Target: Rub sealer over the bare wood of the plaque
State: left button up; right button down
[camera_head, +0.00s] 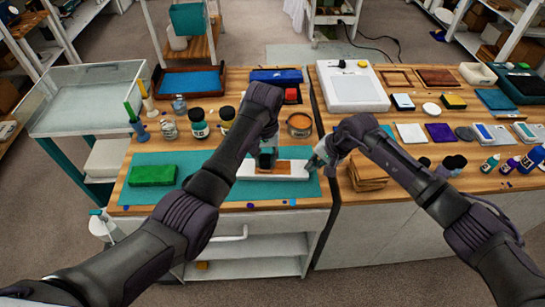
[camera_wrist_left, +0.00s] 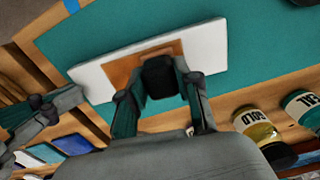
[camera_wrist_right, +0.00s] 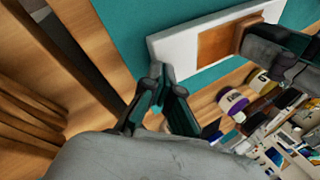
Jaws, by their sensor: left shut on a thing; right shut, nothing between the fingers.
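The plaque (camera_head: 300,169) is a white board lying flat on the teal mat, with a bare brown wood patch (camera_head: 274,169) in its middle. It also shows in the left wrist view (camera_wrist_left: 207,50) and the right wrist view (camera_wrist_right: 178,48). My left gripper (camera_head: 267,158) is shut on a black pad (camera_wrist_left: 160,76) over the wood patch; the pad hides part of the wood, and I cannot tell whether it touches. My right gripper (camera_head: 316,162) is shut and empty at the plaque's right end; it shows in its own wrist view (camera_wrist_right: 167,88) beside the board's end.
A green block (camera_head: 152,175) lies on the mat (camera_head: 190,160) at left. Bottles, including one with a white label (camera_head: 199,125), and an open tin (camera_head: 299,126) stand behind the plaque. Stacked wood boards (camera_head: 367,175) lie right of it, under my right arm.

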pick_arm(q)
jog(key=shift+a, duration=0.85)
jog(key=shift+r, duration=3)
